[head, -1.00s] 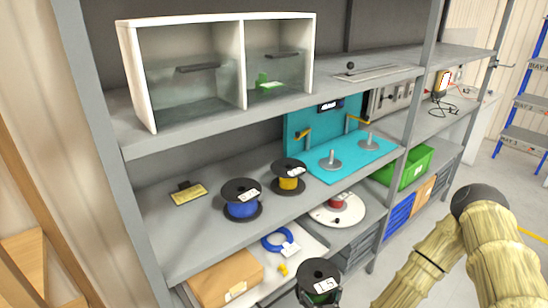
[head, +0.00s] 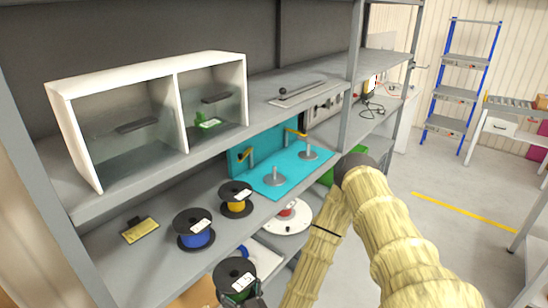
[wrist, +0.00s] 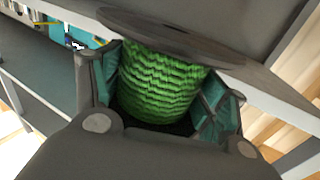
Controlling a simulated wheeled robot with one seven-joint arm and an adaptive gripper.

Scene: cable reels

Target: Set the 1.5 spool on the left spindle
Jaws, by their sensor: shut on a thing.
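My gripper (wrist: 160,95) is shut around the green-wound core of a black-flanged spool (head: 236,270), the 1.5 spool. Its green winding (wrist: 158,82) fills the space between the fingers in the wrist view, with a dark flange above. In the head view the spool is at the bottom, in front of the shelf, with a white label on its top flange. The left spindle (head: 274,177) is a grey upright post on a round base on the turquoise board (head: 290,170). It is bare. The right spindle (head: 308,151) is also bare.
A blue spool (head: 195,231) and a yellow spool (head: 236,199) stand on the same shelf, left of the board. A yellow tag (head: 140,230) lies farther left. A white turntable (head: 287,217) sits below.

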